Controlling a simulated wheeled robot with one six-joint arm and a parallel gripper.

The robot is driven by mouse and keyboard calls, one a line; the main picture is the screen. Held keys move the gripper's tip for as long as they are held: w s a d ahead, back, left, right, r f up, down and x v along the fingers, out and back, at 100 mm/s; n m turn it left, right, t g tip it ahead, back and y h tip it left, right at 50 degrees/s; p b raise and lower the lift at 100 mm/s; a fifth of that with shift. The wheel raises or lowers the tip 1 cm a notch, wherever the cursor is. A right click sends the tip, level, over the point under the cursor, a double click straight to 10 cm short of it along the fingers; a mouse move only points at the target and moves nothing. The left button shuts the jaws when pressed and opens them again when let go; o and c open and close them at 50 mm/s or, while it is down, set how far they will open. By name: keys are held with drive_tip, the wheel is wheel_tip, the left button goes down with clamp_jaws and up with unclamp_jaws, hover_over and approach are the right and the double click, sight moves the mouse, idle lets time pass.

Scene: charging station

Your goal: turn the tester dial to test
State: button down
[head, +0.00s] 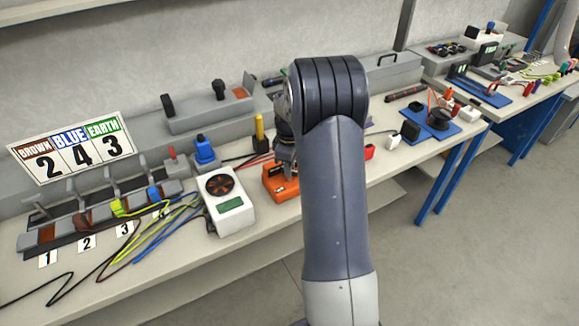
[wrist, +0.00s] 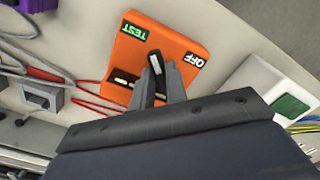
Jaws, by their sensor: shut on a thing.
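The orange tester (wrist: 118,75) shows in the wrist view with a green TEST label (wrist: 138,30) and a black OFF label (wrist: 194,61). Its black dial (wrist: 155,63) has a white line, which points to the picture's top between the two labels; the exact setting is hard to tell. My gripper (wrist: 160,78) is shut on the dial, one finger on each side. In the head view, the tester (head: 284,187) sits on the bench, with my gripper (head: 284,160) above it and my arm hiding its right side.
A white meter with a dark round fan grille (head: 226,203) stands left of the tester. Coloured wires (head: 150,235) and clamps lie farther left. Red leads (wrist: 92,92) run beside the tester. A number sign (head: 72,148) stands at the back left.

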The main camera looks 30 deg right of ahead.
drive_tip(key=shift+n, duration=0.3)
idle(0.4)
drive_tip(key=c, duration=1.4)
unclamp_jaws()
wheel_tip(320, 180, up, 11)
drive_tip(key=shift+b, duration=0.3)
drive_tip(key=shift+f, duration=0.2)
wheel_tip(320, 180, down, 11)
drive_tip(key=shift+r+p, duration=0.1)
drive_tip(key=shift+p, duration=0.2)
drive_tip(key=shift+r, duration=0.1)
